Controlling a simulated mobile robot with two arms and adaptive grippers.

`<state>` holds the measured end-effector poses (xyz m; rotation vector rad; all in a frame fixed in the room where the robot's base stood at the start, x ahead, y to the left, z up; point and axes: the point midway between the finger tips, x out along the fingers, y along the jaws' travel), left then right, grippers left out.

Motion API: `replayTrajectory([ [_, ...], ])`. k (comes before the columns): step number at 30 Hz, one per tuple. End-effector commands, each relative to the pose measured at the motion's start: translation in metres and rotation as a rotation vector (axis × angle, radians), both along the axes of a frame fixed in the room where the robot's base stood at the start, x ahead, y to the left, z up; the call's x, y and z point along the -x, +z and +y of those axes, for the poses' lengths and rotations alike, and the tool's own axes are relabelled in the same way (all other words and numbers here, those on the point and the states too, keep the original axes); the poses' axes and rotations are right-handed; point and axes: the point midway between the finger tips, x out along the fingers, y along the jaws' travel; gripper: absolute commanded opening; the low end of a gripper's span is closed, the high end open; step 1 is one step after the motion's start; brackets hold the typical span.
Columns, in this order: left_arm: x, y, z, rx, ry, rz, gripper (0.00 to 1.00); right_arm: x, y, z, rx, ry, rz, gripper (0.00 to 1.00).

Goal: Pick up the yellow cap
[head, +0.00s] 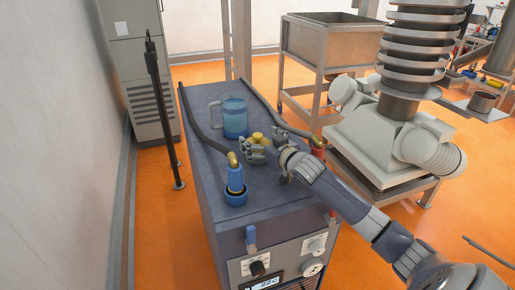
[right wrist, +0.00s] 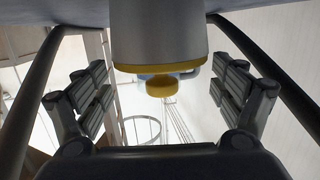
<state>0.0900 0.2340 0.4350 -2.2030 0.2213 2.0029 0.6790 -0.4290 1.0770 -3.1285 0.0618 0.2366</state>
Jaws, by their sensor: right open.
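The yellow cap (head: 258,136) sits on top of the dark blue machine, near the middle. In the right wrist view, its yellow knob and rim (right wrist: 161,86) show on the end of a grey cylinder, between my fingers. My right gripper (head: 265,144) is open, with one finger on each side of the cap. In the right wrist view its two fingers (right wrist: 160,95) are spread wide with clear gaps to the cap, and I see no contact. My left gripper does not show.
A blue jug (head: 235,118) stands just behind the cap. A blue hose fitting (head: 235,183) is at the front left, and a red one (head: 318,150) is at the right. Dark hoses (head: 205,130) run along the machine top (head: 207,193).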

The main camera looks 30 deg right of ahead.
Motion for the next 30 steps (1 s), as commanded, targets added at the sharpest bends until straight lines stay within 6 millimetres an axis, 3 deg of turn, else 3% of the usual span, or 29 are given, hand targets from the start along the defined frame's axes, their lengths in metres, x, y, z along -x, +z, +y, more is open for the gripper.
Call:
replayTrajectory([
  [15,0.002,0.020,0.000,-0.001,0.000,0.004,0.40,-0.048,-0.003,0.000,0.000,0.000,0.000,0.88],
  [25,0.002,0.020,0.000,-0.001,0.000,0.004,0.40,-0.052,-0.005,0.000,0.000,0.001,0.000,0.88],
  [26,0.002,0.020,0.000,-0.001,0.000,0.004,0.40,-0.052,-0.005,0.000,0.000,0.001,0.000,0.86],
  [30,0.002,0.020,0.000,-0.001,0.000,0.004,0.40,-0.052,-0.005,0.000,0.000,0.000,0.000,0.54],
])
